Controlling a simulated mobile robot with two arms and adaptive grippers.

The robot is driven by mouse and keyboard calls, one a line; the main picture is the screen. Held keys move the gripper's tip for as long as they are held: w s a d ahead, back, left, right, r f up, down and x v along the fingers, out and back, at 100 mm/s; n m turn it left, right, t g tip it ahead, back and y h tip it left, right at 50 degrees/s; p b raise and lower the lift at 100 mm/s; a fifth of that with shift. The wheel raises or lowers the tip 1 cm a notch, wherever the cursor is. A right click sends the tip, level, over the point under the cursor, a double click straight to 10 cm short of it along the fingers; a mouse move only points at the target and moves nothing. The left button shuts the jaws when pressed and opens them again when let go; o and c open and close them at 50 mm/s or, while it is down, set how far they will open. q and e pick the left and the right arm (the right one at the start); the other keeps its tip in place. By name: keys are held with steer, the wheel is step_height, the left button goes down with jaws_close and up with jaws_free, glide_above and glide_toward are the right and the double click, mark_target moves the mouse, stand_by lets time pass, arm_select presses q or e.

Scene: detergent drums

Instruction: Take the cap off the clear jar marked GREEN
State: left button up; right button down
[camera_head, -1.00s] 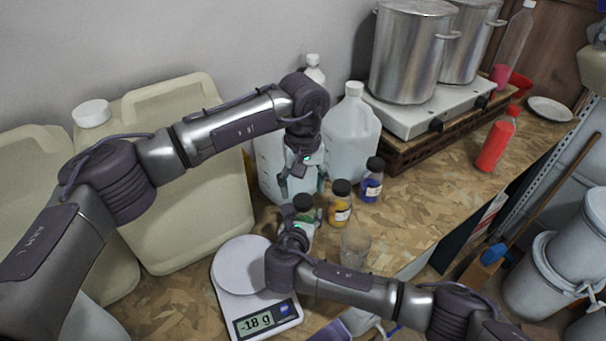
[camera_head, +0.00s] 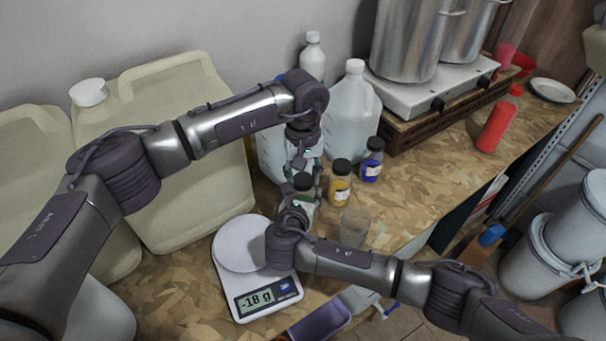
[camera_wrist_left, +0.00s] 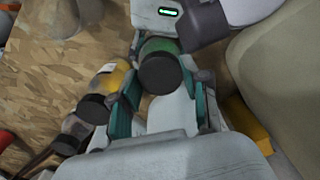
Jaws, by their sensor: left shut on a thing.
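The clear jar marked GREEN (camera_head: 301,200) has a dark cap (camera_head: 303,181) and stands upright behind the scale; green contents and the cap (camera_wrist_left: 162,72) show in the left wrist view. My left gripper (camera_head: 302,172) points down from above and is shut on the cap, with a teal-padded finger on either side (camera_wrist_left: 165,100). The cap is on the jar. My right gripper (camera_head: 294,214) is at the jar's near side, low down. Its fingers are mostly hidden by its own wrist, so its grip is unclear.
Jars with yellow (camera_head: 340,187) and blue (camera_head: 372,165) contents stand close on the right. An empty clear cup (camera_head: 354,228) is in front of them. A scale (camera_head: 241,243) reading -18 g is at the near left. Large jugs (camera_head: 352,105) stand behind.

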arm_select(q)
steer(key=n, duration=0.3)
steer(key=shift+n, duration=0.3)
steer(key=o, duration=1.3)
step_height(320, 180, up, 4)
steer(key=shift+r, duration=0.25)
steer(key=shift+c, duration=0.4)
step_height(320, 180, up, 3)
steer(key=m, duration=0.3)
steer(key=shift+r, duration=0.1)
steer(key=shift+m, duration=0.3)
steer(key=shift+f, duration=3.9)
